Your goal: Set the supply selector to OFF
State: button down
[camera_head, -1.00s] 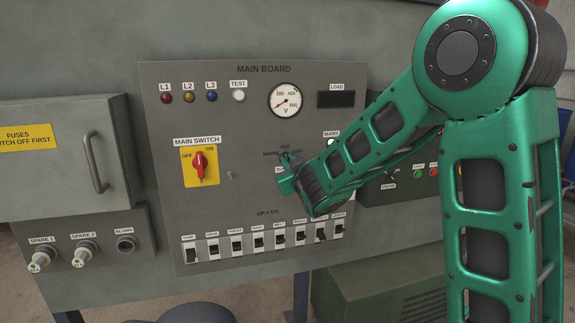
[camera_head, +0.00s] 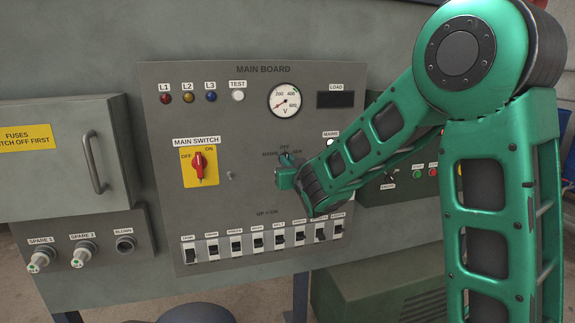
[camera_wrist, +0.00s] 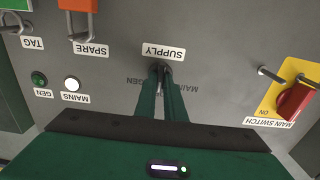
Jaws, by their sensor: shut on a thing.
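The supply selector (camera_wrist: 160,72) sits on the grey main board (camera_head: 215,110), with its SUPPLY label (camera_wrist: 163,52) upside down in the wrist view. MAINS and GEN are printed on either side. In the head view OFF is printed above it. My gripper (camera_wrist: 161,100) is shut on the selector, one green finger on each side of its lever. The lever looks in line with the fingers, upright between MAINS and GEN, but its tip is partly hidden. In the head view my gripper (camera_head: 286,162) covers most of the selector.
The red main switch (camera_head: 198,167) on its yellow plate is to the left. A row of breakers (camera_head: 258,243) runs below. The voltmeter (camera_head: 285,101) is above. A grey fuse box (camera_head: 60,150) with a handle stands out at the far left.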

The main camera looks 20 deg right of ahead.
jog(key=shift+f, duration=0.15)
jog(key=c, duration=1.8)
grip_release()
jog(key=shift+c, duration=0.2)
jog(key=s, duration=1)
jog(key=shift+s, duration=0.4)
